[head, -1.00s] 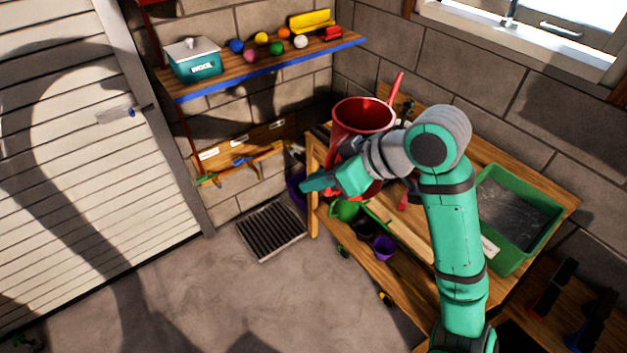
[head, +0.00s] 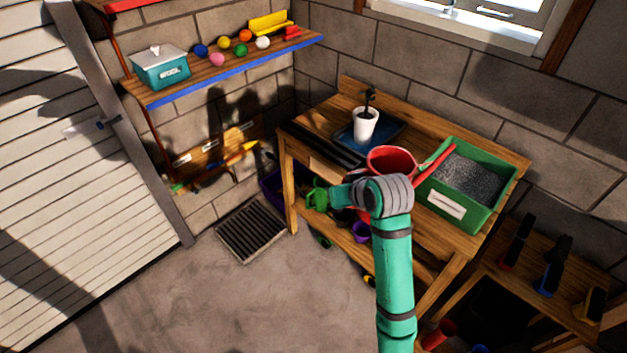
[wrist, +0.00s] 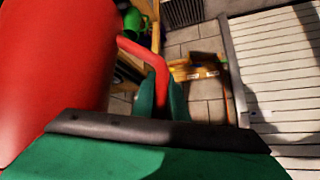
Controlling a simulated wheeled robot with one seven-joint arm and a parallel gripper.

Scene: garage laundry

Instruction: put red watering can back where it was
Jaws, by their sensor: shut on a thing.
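The red watering can (head: 392,160) is over the wooden workbench in the head view, its open top facing up and its spout pointing right toward the green tray. Its red body (wrist: 55,75) fills the left of the wrist view. My gripper (wrist: 162,100) is shut on the can's red handle, which passes between the fingers. In the head view my arm hides the gripper's fingers and the can's lower part. I cannot tell whether the can touches the bench.
The green tray (head: 437,197) of grey granules stands at the bench's right, close to the spout. A white pot (head: 366,127) with a dark plant sits on a blue tray behind the can. Black strips (head: 322,147) lie at the bench's left. A purple cup (head: 360,232) is below.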

